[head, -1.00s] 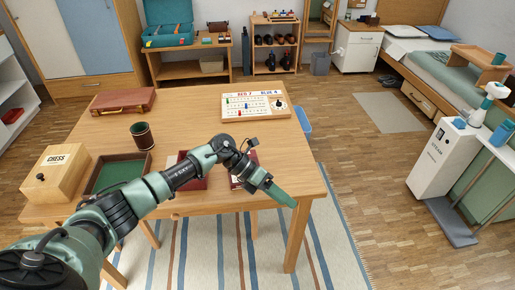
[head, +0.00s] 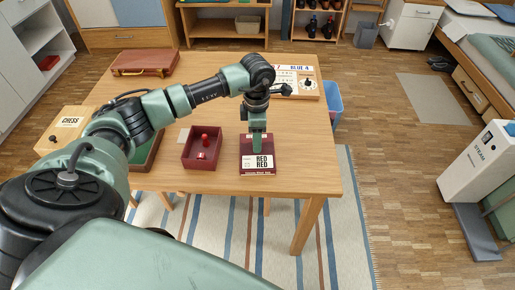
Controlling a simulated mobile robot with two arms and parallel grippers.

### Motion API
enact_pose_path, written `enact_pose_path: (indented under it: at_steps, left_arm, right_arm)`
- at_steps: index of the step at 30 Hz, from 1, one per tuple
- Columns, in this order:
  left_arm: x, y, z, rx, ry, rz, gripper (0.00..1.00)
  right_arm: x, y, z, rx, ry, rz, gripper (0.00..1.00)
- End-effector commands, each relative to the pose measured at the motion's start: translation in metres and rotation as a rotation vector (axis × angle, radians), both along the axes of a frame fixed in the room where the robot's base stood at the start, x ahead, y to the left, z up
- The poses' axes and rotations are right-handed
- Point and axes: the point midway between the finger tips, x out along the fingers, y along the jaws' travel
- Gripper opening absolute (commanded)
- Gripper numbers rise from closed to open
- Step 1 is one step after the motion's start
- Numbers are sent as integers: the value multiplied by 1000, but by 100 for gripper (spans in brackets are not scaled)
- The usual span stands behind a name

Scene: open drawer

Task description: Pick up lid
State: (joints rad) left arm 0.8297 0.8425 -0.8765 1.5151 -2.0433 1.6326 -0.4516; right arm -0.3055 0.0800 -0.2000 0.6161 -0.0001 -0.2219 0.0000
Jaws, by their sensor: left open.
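The lid (head: 257,166) looks like a dark red, flat piece with a white "RED RED" label, lying near the table's front edge. An open dark red box (head: 202,161) sits to its left with red pieces inside. My left gripper (head: 257,143) points down over the lid's back part and is open. It hides some of the lid; I cannot tell whether the fingers touch it. My right gripper is not in view.
A wooden chess box (head: 62,131) stands at the left of the table (head: 215,182), beside a green-lined tray (head: 147,158) partly behind my arm. A scoreboard (head: 309,92) and a brown case (head: 145,63) lie farther back.

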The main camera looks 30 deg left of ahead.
Motion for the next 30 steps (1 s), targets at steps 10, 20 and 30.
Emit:
enact_pose_path:
  at_steps: [10, 20, 30]
  left_arm:
    - [1, 0, -18, -1, -2, 1, 51]
    - [1, 0, -18, -1, -2, 1, 0]
    - [1, 0, -12, -3, -3, 1, 0]
  right_arm:
    - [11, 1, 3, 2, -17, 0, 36]
    - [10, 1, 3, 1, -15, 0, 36]
    - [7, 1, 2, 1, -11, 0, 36]
